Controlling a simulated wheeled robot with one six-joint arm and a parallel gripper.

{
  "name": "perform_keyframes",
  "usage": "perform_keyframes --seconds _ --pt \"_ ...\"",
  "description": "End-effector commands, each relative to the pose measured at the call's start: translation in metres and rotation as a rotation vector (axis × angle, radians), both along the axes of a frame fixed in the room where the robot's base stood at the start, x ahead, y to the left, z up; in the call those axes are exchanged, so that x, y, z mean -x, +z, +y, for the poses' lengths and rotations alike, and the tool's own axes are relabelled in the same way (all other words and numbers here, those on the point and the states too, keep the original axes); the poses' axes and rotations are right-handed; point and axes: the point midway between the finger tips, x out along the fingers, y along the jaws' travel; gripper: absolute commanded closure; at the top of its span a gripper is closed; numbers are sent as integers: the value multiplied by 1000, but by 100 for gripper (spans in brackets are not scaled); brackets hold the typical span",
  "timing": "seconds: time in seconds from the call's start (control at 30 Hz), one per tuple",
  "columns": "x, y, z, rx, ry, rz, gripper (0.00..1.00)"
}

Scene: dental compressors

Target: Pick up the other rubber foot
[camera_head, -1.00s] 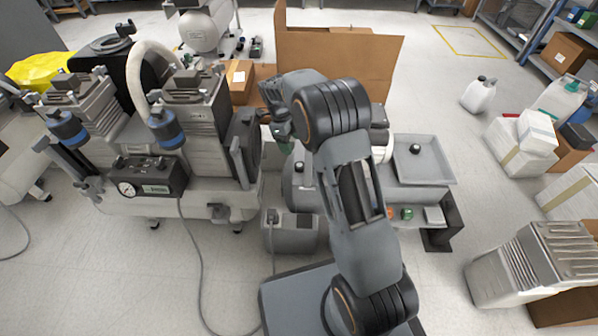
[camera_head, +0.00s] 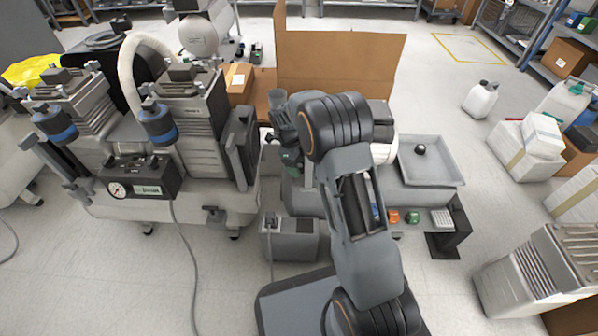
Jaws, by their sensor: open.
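A small round black rubber foot (camera_head: 420,149) sits in the grey tray (camera_head: 440,178) at the right of the bench. My gripper (camera_head: 291,160) points down over the left part of the grey work surface, left of my arm's elbow. It is open; its fingertips are small and partly hidden. I see no second rubber foot now; the spot where a dark piece showed earlier is covered by my gripper. I cannot tell whether the fingers are around it or above it.
The compressor unit (camera_head: 185,150) with its gauge box stands close to the left of my gripper. A cardboard panel (camera_head: 340,65) rises behind. Small orange (camera_head: 393,216) and green (camera_head: 412,217) pieces lie at the bench's front. A grey box (camera_head: 290,241) stands below.

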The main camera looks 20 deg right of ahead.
Motion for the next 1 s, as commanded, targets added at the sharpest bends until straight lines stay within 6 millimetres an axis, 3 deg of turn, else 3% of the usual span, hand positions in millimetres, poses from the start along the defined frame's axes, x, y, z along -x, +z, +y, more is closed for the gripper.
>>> perform_keyframes --seconds 0.23,0.77,1.0 --pt "0 -1 0 0 0 0 32" --pt "0 -1 0 0 0 0 83" --pt "0 0 0 -1 0 -1 83"
